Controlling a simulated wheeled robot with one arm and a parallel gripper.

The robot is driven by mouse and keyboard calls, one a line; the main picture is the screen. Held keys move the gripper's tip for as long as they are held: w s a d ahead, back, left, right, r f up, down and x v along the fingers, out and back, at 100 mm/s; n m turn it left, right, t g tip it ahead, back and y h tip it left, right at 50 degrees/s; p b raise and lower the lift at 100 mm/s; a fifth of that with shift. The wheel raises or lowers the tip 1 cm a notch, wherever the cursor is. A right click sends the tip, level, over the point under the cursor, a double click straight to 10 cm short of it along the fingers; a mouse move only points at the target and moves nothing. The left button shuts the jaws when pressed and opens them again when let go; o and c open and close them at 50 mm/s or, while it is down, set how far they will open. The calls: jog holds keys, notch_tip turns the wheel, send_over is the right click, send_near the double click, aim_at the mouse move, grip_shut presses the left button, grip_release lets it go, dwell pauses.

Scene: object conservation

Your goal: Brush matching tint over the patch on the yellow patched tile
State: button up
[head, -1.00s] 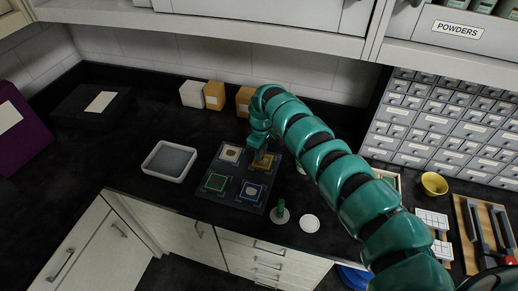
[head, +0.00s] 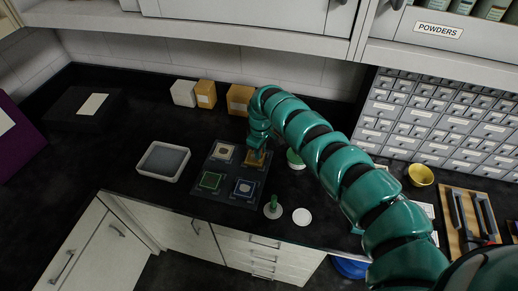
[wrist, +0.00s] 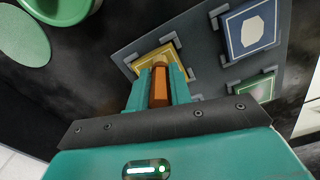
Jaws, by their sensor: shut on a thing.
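The yellow patched tile (head: 250,162) lies at the back right of a dark board (head: 218,198) with corner brackets. It also shows in the wrist view (wrist: 142,62), partly hidden by my fingers. My gripper (head: 258,152) is right over this tile. In the wrist view, my gripper (wrist: 159,84) is shut on an orange-brown brush handle (wrist: 159,88). The brush tip points down at the tile's middle; the patch is mostly hidden there, and I cannot tell whether the tip touches it.
The board also holds a white tile (head: 225,152), a green tile (head: 210,181) and a blue tile (head: 244,188). A shallow white tray (head: 181,176) stands left.

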jog(key=shift+a+f+b, duration=0.1)
jog(key=shift+a+b, duration=0.05)
jog(key=shift+b, duration=0.15)
jog(key=shift+w+a+b, duration=0.15)
jog(key=shift+a+b, duration=0.3)
jog(key=shift+b, duration=0.25)
jog(key=shift+a+b, duration=0.35)
jog(key=shift+b, duration=0.15)
jog(key=shift+w+a, duration=0.1)
jog(key=shift+a, duration=0.05)
jog(key=shift+a+b, duration=0.15)
jog(key=shift+b, duration=0.4)
jog(key=shift+w+a+b, duration=0.25)
jog(key=shift+a+b, duration=0.2)
jog(key=shift+b, duration=0.4)
jog(key=shift+a+b, duration=0.35)
jog(key=shift+b, duration=0.2)
jog(key=shift+w+d+f+b, duration=0.15)
jog(key=shift+w+b, duration=0.2)
jog(key=shift+b, duration=0.65)
jog(key=shift+w+d+r+b, duration=0.15)
jog(key=shift+w+b, duration=0.2)
jog(key=shift+b, duration=0.6)
jog(key=shift+w+b, duration=0.4)
jog(key=shift+b, duration=0.45)
